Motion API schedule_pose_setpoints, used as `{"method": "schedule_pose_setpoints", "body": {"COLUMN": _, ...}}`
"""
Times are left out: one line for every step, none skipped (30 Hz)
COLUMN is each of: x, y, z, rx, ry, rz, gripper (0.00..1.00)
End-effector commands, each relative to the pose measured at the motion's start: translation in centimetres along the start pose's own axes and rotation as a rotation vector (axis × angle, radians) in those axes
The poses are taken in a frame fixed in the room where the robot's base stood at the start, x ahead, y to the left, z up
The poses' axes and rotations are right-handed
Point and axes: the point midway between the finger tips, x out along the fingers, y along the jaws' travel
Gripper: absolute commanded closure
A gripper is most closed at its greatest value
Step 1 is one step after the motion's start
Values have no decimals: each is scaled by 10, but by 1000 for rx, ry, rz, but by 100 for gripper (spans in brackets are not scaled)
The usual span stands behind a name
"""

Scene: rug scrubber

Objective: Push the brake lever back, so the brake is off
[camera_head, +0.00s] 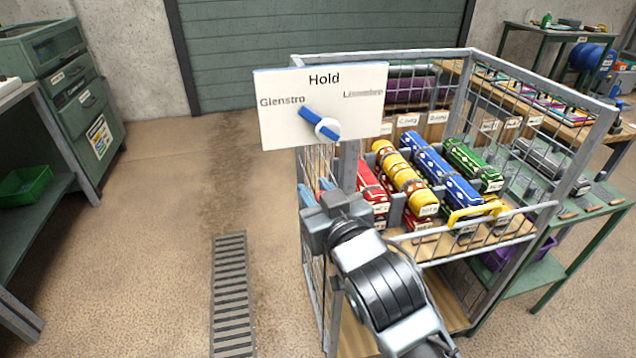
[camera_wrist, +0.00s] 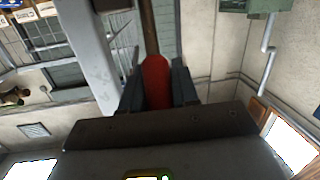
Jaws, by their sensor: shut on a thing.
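The brake lever shows in the wrist view as a red grip (camera_wrist: 157,80) on a dark rod, between the two dark fingers of my gripper (camera_wrist: 158,88). My gripper is shut on this red grip. In the head view my gripper (camera_head: 317,190) is at the near left corner of the wire cage trolley (camera_head: 348,165), just below the white sign board. The lever is mostly hidden there by my gripper and the corner post, so its tilt cannot be told.
The white board (camera_head: 350,95) reads "Hold" and has a blue pointer (camera_head: 318,122) slanting to the upper left. Rolled rugs (camera_head: 405,178) lie in the trolley. A floor drain (camera_head: 230,290) and clear floor are on the left, beside a green cabinet (camera_head: 60,75).

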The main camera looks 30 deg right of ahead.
Motion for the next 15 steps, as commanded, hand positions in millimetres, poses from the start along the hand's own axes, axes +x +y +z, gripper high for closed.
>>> {"method": "schedule_pose_setpoints", "body": {"x": 2, "y": 0, "z": -9, "rx": 3, "ry": -20, "rz": -3, "gripper": 100}}
{"method": "schedule_pose_setpoints", "body": {"x": 3, "y": 0, "z": -9, "rx": 5, "ry": -32, "rz": -4, "gripper": 100}}
{"method": "schedule_pose_setpoints", "body": {"x": 4, "y": 1, "z": -10, "rx": 8, "ry": -49, "rz": -6, "gripper": 100}}
{"method": "schedule_pose_setpoints", "body": {"x": 6, "y": 1, "z": -10, "rx": 10, "ry": -61, "rz": -7, "gripper": 100}}
{"method": "schedule_pose_setpoints", "body": {"x": 7, "y": 1, "z": -10, "rx": 11, "ry": -73, "rz": -8, "gripper": 100}}
{"method": "schedule_pose_setpoints", "body": {"x": 8, "y": 1, "z": -10, "rx": 13, "ry": -90, "rz": -9, "gripper": 100}}
{"method": "schedule_pose_setpoints", "body": {"x": 9, "y": 1, "z": -11, "rx": 15, "ry": -101, "rz": -10, "gripper": 100}}
{"method": "schedule_pose_setpoints", "body": {"x": 10, "y": 1, "z": -11, "rx": 16, "ry": -111, "rz": -11, "gripper": 100}}
{"method": "schedule_pose_setpoints", "body": {"x": 12, "y": 2, "z": -10, "rx": 18, "ry": -124, "rz": -12, "gripper": 100}}
{"method": "schedule_pose_setpoints", "body": {"x": 12, "y": 2, "z": -10, "rx": 20, "ry": -133, "rz": -13, "gripper": 100}}
{"method": "schedule_pose_setpoints", "body": {"x": 13, "y": 2, "z": -10, "rx": 20, "ry": -139, "rz": -13, "gripper": 100}}
{"method": "schedule_pose_setpoints", "body": {"x": 14, "y": 2, "z": -9, "rx": 21, "ry": -147, "rz": -14, "gripper": 100}}
{"method": "schedule_pose_setpoints", "body": {"x": 14, "y": 2, "z": -9, "rx": 22, "ry": -151, "rz": -14, "gripper": 100}}
{"method": "schedule_pose_setpoints", "body": {"x": 15, "y": 2, "z": -8, "rx": 22, "ry": -154, "rz": -14, "gripper": 100}}
{"method": "schedule_pose_setpoints", "body": {"x": 15, "y": 2, "z": -8, "rx": 23, "ry": -158, "rz": -14, "gripper": 100}}
